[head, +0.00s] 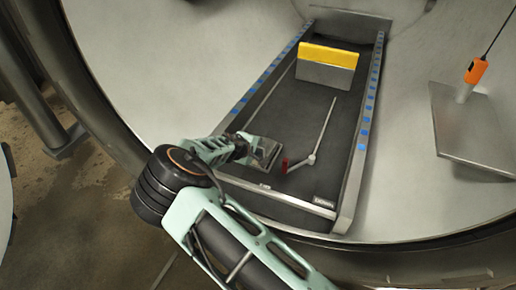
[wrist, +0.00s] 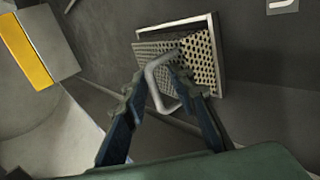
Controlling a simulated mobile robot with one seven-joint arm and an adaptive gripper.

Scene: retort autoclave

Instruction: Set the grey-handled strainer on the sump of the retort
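The strainer (wrist: 165,47) is a perforated metal plate with a bent grey loop handle (wrist: 158,76). In the wrist view it lies tilted over the sump (wrist: 214,24), a rectangular metal-framed recess with a perforated surface inside. The near-left part of the sump is hidden behind the strainer. My gripper (wrist: 160,75) has its two dark fingers on either side of the handle; whether both press on it I cannot tell. In the head view my gripper (head: 262,152) is low over the near end of the dark tray floor inside the retort (head: 190,60), with small details unclear.
A yellow-topped grey block (head: 328,55) stands at the tray's far end. A thin jointed rod (head: 322,130) with a red end lies right of my gripper. Raised rails with blue marks flank the tray (head: 362,133). An orange-handled item (head: 477,71) stands over a grey plate (head: 470,135) at right.

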